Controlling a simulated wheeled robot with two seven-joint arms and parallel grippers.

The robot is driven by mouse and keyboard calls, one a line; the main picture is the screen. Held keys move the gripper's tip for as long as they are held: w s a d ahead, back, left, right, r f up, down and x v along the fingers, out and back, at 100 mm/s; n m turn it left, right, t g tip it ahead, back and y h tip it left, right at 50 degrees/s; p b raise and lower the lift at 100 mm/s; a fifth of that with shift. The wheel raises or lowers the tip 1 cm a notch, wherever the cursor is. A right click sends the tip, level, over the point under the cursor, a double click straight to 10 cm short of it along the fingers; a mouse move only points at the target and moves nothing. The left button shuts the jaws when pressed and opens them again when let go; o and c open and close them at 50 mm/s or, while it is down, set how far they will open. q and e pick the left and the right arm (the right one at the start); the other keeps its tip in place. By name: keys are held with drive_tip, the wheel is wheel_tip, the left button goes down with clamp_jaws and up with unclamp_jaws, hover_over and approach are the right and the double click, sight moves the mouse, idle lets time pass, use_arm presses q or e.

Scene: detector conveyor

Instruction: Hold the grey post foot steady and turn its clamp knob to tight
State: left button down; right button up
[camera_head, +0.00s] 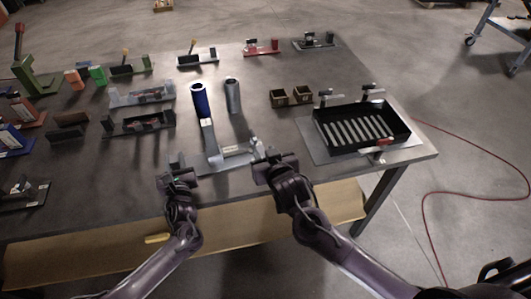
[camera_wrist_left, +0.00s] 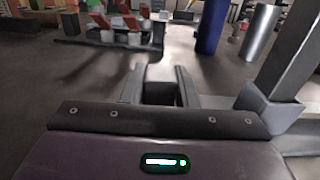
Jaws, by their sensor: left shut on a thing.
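The grey post foot (camera_head: 216,160) sits near the table's front edge, with an upright post at its left and a pale label on its base. In the left wrist view its post and base (camera_wrist_left: 290,65) rise at the right. My left gripper (camera_head: 177,163) is at the foot's left end, shut on a small grey part of it; the left wrist view shows the two fingers (camera_wrist_left: 160,85) either side of a dark block. My right gripper (camera_head: 265,153) is at the foot's right end, over the clamp knob area. The knob is largely hidden, and its jaw opening is unclear.
A blue cylinder (camera_head: 200,100) and a grey cylinder (camera_head: 233,96) stand behind the foot. Several fixtures fill the left and back. Bare table lies between the cylinders and boxes.

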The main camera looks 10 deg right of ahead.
use_arm(q)
drive_tip(key=c, duration=1)
unclamp_jaws()
drive_tip(key=shift+c, duration=0.2)
